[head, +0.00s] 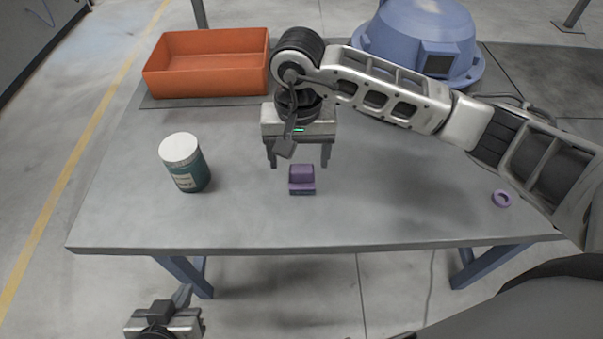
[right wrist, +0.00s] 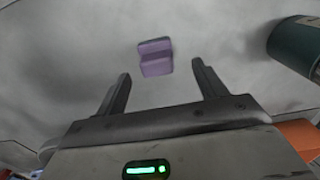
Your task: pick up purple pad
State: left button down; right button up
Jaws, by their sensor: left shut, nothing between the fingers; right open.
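The purple pad (head: 302,180) is a small stepped block on the grey table, near the middle towards the front edge. My right gripper (head: 299,165) is open and empty above and just behind it. In the right wrist view the pad (right wrist: 155,57) lies ahead of the open fingers (right wrist: 160,80), roughly in line with the gap between them. The pad is apart from both fingers. My left gripper (head: 165,322) is low at the bottom left, in front of the table; its fingertips are hard to make out, but it holds nothing visible.
A teal jar with a white lid (head: 185,163) stands to the left of the pad. An orange bin (head: 207,85) and a blue hood (head: 425,35) are at the back. A purple ring (head: 502,198) lies at the right. The table (head: 230,225) is clear around the pad.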

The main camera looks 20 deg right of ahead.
aim_at(302, 168)
jog(key=shift+f, duration=0.55)
jog(key=f, duration=0.2)
jog(key=f+p, duration=0.1)
jog(key=f, duration=0.1)
jog(key=shift+s+d+f, duration=0.1)
jog(key=shift+d+f, duration=0.1)
jog(key=shift+f, duration=0.3)
jog(key=c, duration=1.1)
